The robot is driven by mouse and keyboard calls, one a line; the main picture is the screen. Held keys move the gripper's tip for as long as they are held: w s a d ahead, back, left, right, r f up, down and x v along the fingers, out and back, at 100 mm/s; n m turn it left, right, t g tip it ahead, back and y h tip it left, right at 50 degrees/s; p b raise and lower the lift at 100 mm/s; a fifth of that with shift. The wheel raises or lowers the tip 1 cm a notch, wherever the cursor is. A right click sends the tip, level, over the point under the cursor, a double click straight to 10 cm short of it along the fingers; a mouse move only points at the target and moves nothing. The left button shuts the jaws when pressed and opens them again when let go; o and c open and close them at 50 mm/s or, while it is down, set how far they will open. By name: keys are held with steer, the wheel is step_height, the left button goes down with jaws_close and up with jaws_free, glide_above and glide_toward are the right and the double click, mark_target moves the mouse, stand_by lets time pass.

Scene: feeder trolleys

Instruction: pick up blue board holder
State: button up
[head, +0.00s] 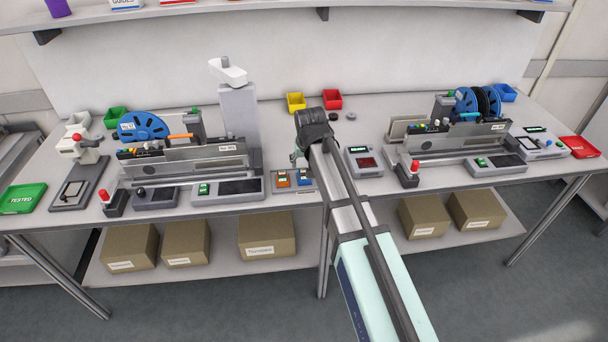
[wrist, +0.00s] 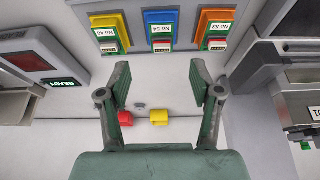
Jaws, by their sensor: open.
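The blue board holder (wrist: 161,28) stands between a yellow holder (wrist: 109,33) and an orange holder (wrist: 215,28) at the top of the wrist view. It holds a green board labelled No 54. In the head view the blue holder (head: 305,178) is beside the orange one (head: 283,180) on a grey base, and my arm hides the yellow one. My gripper (wrist: 160,80) is open and empty, its fingers spread and apart from the holders. The blue holder lies beyond the gap between the fingertips. In the head view my gripper (head: 297,157) is just behind the holders, partly hidden.
A device with a red display (head: 367,162) stands right of the holders. A grey fixture with a dark screen (head: 238,187) stands close on their left. Yellow (head: 296,102) and red (head: 332,99) bins are at the back. Bench space behind the holders is fairly clear.

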mark_target(304, 170)
steer(key=shift+p+x, duration=1.2)
steer(key=shift+x, duration=2.45)
steer(key=shift+a, duration=0.1)
jaws_close()
